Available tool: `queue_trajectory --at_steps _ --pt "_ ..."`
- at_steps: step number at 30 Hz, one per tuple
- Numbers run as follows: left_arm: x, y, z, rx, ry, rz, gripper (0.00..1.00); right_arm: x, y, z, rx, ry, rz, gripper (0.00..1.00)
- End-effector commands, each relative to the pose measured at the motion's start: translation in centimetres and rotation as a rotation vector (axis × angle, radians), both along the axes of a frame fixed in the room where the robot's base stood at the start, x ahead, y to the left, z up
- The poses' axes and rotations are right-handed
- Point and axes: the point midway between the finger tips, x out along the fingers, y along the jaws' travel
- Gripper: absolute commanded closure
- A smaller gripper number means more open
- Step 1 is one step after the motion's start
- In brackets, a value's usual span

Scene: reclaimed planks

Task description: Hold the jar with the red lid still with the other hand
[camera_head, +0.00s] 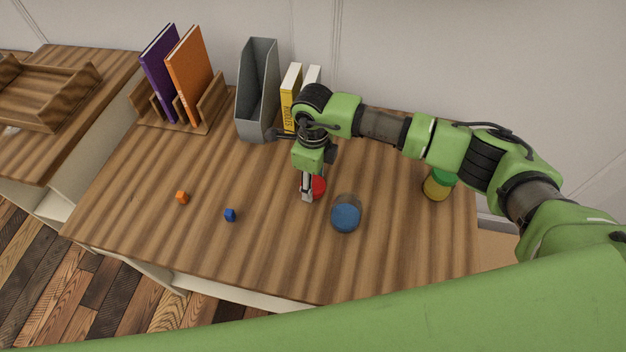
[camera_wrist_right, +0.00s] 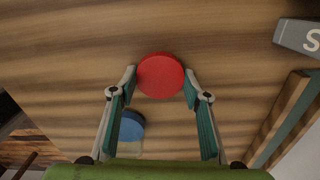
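The jar with the red lid stands upright on the plank-topped table; its red lid (camera_head: 318,187) shows beside my right gripper (camera_head: 306,194) in the head view. In the right wrist view the round red lid (camera_wrist_right: 160,76) lies between and just beyond the fingertips of my right gripper (camera_wrist_right: 160,88). The fingers are spread wide, one on each side; I cannot tell whether they touch the jar. The jar's body is hidden under the lid and gripper. My left gripper is not in view.
A blue-lidded jar (camera_head: 345,217) stands close to the right, also in the wrist view (camera_wrist_right: 131,127). A green-lidded yellow jar (camera_head: 437,187) is farther right. A grey file holder (camera_head: 257,90) and books (camera_head: 188,75) stand behind.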

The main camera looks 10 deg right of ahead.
Motion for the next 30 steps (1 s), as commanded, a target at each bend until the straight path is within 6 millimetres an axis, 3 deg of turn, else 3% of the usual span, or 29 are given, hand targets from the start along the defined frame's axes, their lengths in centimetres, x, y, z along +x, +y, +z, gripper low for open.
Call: queue_trajectory --at_steps 1,2,16,30 --pt "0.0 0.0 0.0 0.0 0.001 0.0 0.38 0.0 0.0 0.0 0.0 0.0 0.0 0.46" --pt "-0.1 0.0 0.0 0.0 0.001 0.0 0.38 0.0 0.0 0.0 0.0 0.0 0.0 0.4" --pt "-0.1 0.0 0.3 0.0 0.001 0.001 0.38 0.1 0.0 0.8 0.001 -0.002 0.0 0.4" --pt "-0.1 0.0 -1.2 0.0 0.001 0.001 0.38 0.0 0.0 10.0 0.0 -0.004 0.0 0.4"
